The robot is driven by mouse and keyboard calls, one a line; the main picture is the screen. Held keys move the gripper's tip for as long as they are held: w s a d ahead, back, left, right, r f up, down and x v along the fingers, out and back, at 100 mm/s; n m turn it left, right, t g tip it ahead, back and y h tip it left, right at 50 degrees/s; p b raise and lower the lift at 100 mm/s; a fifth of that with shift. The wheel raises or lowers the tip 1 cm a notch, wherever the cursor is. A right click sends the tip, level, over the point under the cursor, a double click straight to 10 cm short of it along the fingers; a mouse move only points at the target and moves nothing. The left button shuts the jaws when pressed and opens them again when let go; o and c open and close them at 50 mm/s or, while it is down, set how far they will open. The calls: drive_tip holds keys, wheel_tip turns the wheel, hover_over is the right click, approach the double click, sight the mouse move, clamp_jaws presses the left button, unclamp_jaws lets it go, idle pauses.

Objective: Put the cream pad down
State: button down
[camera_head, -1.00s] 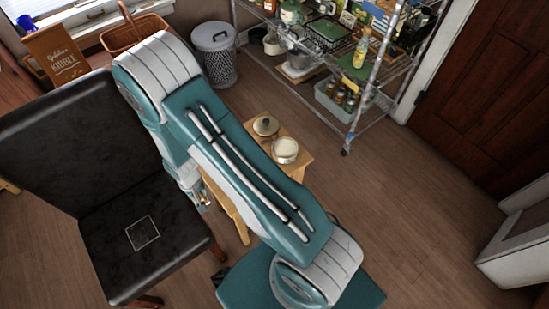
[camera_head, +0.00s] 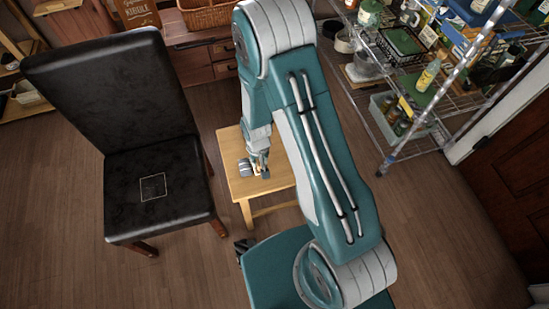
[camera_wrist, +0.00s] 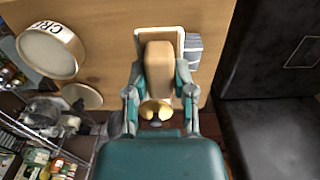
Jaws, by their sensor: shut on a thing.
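The cream pad (camera_wrist: 158,68), a rounded tan-cream block, is held between the two fingers of my gripper (camera_wrist: 157,88) in the wrist view. My gripper is shut on its sides. The pad's far end overlaps a pale-outlined square (camera_wrist: 140,33) on the wooden table (camera_wrist: 110,20); I cannot tell whether the pad touches the tabletop. In the head view my gripper (camera_head: 260,169) is low over the small table (camera_head: 232,146), and the pad is too small to make out clearly there.
A grey ribbed object (camera_wrist: 194,52) sits close beside the square. A round cream container (camera_wrist: 48,52) and a round lid (camera_wrist: 82,96) stand left in the wrist view. A black chair (camera_head: 125,165) with an outlined square on its seat is beside the table. A wire shelf (camera_head: 392,158) stands right.

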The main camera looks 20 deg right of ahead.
drive_tip(key=w+d+f, duration=0.1)
drive_tip(key=d+f, duration=0.1)
drive_tip(key=w+d+f, duration=0.1)
drive_tip(key=d+f, duration=0.1)
drive_tip(key=w+d+f, duration=0.1)
drive_tip(key=w+d, duration=0.1)
drive_tip(key=d, duration=0.1)
drive_tip(key=shift+w+f, duration=0.1)
drive_tip(key=shift+f, duration=0.3)
drive_tip(key=shift+w+a+f, duration=0.15)
drive_tip(key=shift+w+f, duration=0.2)
drive_tip(key=shift+f, duration=0.2)
wheel_tip(320, 180, down, 3)
drive_tip(key=shift+w+r, duration=0.1)
drive_tip(key=shift+r, duration=0.1)
drive_tip(key=shift+f, duration=0.35)
drive_tip(key=shift+d, duration=0.4)
drive_tip(key=shift+f, duration=0.1)
drive_tip(key=shift+c, duration=2.3)
unclamp_jaws()
drive_tip(key=shift+a, duration=0.25)
